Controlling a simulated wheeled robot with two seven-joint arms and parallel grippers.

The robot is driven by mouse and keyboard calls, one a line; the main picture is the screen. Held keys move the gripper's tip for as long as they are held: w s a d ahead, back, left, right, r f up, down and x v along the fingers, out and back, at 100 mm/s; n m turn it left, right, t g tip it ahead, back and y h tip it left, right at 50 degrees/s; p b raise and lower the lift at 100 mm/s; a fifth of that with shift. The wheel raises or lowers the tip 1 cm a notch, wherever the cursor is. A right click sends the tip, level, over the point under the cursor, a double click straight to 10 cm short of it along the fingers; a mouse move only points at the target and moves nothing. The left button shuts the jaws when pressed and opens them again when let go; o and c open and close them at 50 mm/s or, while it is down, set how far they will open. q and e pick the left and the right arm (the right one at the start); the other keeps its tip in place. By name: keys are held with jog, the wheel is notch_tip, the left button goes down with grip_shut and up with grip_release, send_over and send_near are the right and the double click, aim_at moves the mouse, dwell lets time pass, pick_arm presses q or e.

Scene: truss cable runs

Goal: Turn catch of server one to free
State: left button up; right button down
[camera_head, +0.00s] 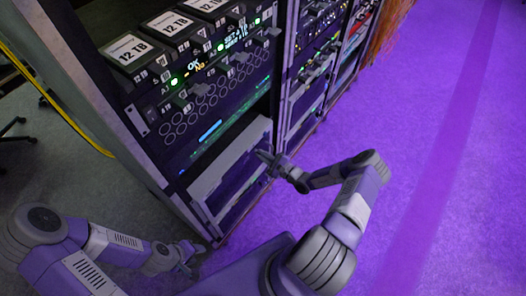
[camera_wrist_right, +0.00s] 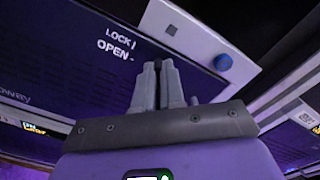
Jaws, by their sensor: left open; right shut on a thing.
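In the head view, my right gripper (camera_head: 266,157) is at the pale front edge of a low unit (camera_head: 232,168) in the near rack. In the right wrist view, the right gripper (camera_wrist_right: 158,66) is shut on a small grey piece, likely the catch, beside the printed marks LOCK (camera_wrist_right: 119,40) and OPEN (camera_wrist_right: 114,50). The fingers hide most of the piece, and I cannot tell which way it is turned. A blue round knob (camera_wrist_right: 222,62) is on the panel to its right. My left gripper (camera_head: 187,260) is open and empty, low beside the rack's foot.
The near rack (camera_head: 130,115) holds drives labelled 12 TB (camera_head: 125,48) and a unit with lit displays. More racks (camera_head: 310,60) stand behind it. A yellow cable (camera_head: 60,105) runs at the left. The purple floor (camera_head: 440,150) at the right is clear.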

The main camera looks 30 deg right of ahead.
jog(key=shift+a+f+n+p, duration=0.1)
jog(key=shift+n+p, duration=3.05)
jog(key=shift+n, duration=1.85)
jog(key=c, duration=1.2)
grip_release()
jog(key=shift+c, duration=0.2)
jog(key=v, duration=0.7)
jog(key=shift+s+p, duration=0.35)
jog(key=shift+p, duration=0.05)
